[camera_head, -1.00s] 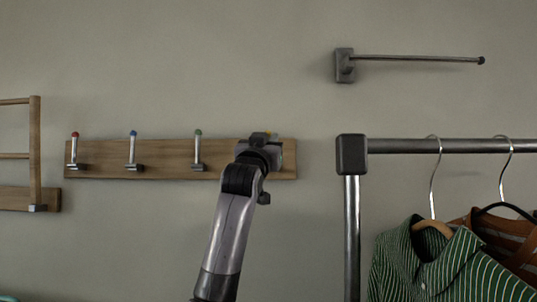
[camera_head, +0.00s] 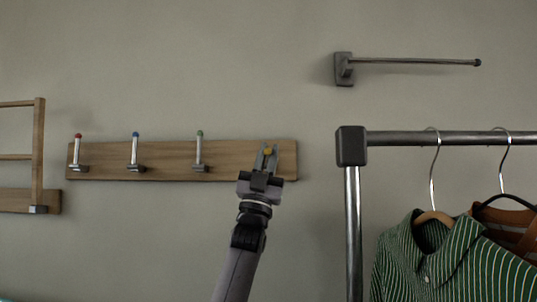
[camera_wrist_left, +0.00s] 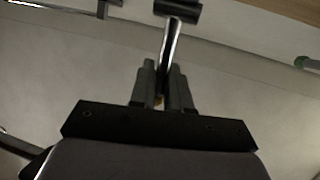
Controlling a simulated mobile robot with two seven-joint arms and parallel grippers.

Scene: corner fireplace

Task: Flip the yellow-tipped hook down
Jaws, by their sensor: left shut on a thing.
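The yellow-tipped hook (camera_head: 268,151) is at the right end of the wooden hook board on the wall. In the head view its tip shows between the fingers of my left gripper (camera_head: 266,157). In the left wrist view the hook's metal bar (camera_wrist_left: 171,42) runs from its dark base (camera_wrist_left: 178,10) into the fingers (camera_wrist_left: 161,88), which are shut on it. A bit of yellow shows between them. The hook's base is hidden behind my gripper in the head view. My right gripper is not in view.
Red (camera_head: 77,148), blue (camera_head: 135,147) and green (camera_head: 199,147) tipped hooks stand upright on the wooden board (camera_head: 232,154). A metal clothes rack (camera_head: 352,146) with hung shirts stands to the right. A wall rod (camera_head: 415,61) is above it. A wooden rack (camera_head: 38,150) is at far left.

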